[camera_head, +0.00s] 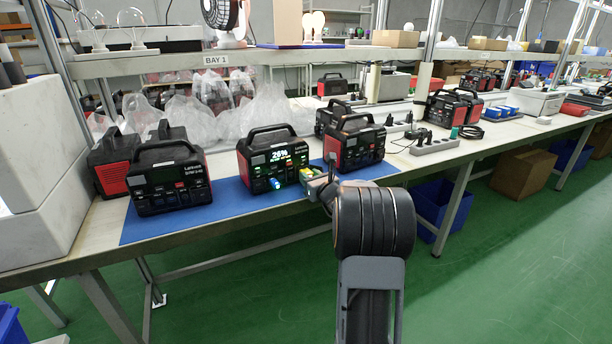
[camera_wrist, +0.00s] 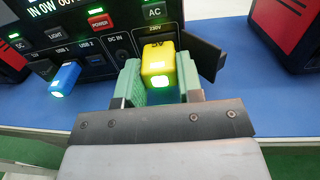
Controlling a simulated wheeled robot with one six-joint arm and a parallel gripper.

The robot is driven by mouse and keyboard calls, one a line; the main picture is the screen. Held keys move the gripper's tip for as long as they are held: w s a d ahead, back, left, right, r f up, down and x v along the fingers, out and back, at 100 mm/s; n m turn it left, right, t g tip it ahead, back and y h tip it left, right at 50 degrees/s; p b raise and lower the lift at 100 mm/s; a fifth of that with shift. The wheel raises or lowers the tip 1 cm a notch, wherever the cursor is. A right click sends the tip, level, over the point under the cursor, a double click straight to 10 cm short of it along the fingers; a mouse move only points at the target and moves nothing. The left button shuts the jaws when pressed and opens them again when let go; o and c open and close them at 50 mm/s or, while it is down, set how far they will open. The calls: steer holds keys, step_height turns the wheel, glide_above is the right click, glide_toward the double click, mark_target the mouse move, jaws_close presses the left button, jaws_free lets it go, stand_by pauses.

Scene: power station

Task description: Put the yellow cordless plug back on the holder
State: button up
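The yellow plug (camera_wrist: 158,62) has a lit green light and sits at the 230V AC outlet on the front of the middle power station (camera_head: 273,160). My gripper (camera_wrist: 160,75) has its green finger pads on either side of the plug; whether both pads press on it is unclear. In the head view my gripper (camera_head: 312,180) is at the lower right of that station's front, partly hidden by my wrist. The yellow plug (camera_head: 305,174) shows only as a small patch there. I cannot pick out the holder.
A blue plug (camera_wrist: 65,78) with a green light sits in the station's USB area. A dark flap (camera_wrist: 202,55) stands open right of the outlet. Other power stations stand left (camera_head: 170,180) and right (camera_head: 355,145) on the blue mat (camera_head: 190,222).

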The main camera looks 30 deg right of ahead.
steer(key=c, duration=0.4)
steer(key=shift+s, duration=0.2)
stand_by(0.3)
steer(key=shift+s+a+b, duration=0.1)
steer(key=shift+s+b, duration=0.4)
steer(key=shift+s, duration=1.35)
